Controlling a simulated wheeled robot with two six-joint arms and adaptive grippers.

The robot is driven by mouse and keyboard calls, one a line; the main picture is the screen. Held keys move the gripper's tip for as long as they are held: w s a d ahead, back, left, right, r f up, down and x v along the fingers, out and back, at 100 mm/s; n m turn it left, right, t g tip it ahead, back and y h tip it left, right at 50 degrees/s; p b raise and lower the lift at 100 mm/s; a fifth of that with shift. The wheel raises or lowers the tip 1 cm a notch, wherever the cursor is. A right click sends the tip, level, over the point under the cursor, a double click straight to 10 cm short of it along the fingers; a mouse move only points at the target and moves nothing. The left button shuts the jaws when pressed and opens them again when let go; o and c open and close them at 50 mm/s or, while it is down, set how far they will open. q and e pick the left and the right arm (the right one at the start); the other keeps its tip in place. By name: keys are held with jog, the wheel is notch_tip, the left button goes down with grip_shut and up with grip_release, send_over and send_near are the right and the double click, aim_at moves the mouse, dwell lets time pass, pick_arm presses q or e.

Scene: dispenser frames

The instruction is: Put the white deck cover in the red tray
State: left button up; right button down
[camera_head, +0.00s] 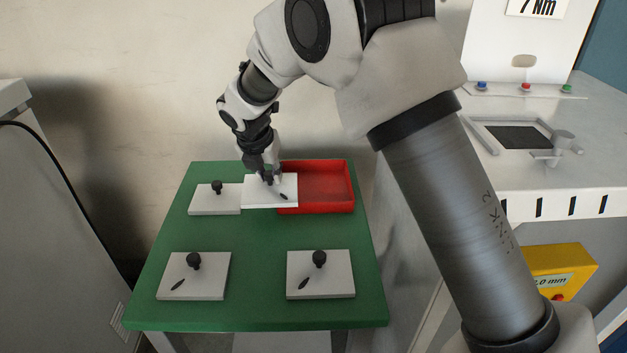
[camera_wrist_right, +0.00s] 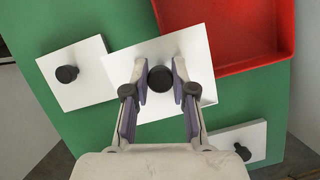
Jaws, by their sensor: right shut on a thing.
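In the right wrist view, the fingers (camera_wrist_right: 160,90) stand on both sides of the knob. The cover (camera_wrist_right: 196,48) is held slightly turned, near the tray's left end, and hides part of it. The red tray (camera_head: 347,206) is at the back right of the green table; its visible inside is empty. It also shows in the right wrist view (camera_wrist_right: 262,62). My left gripper is not in view.
Other white plates with black knobs lie on the green table (camera_head: 255,235): back left (camera_head: 228,203), front left (camera_head: 210,285) and front right (camera_head: 335,284). The table's middle is clear. A grey bench (camera_head: 530,178) stands at the right, a grey cabinet (camera_head: 50,220) at the left.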

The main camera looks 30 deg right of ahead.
jog(key=d, duration=0.7)
jog(key=d+f, duration=0.1)
jog(key=d, duration=0.3)
jog(key=shift+d+f, duration=0.1)
jog(key=shift+d, duration=0.2)
notch_tip(320, 180, down, 3)
jog(key=shift+f, duration=0.2)
jog(key=c, duration=1)
grip_release()
jog(key=shift+f, duration=0.1)
jog(key=shift+o, duration=0.2)
jog(key=v, duration=1.2)
jog(key=shift+p, duration=0.45)
jog(key=shift+d, duration=0.1)
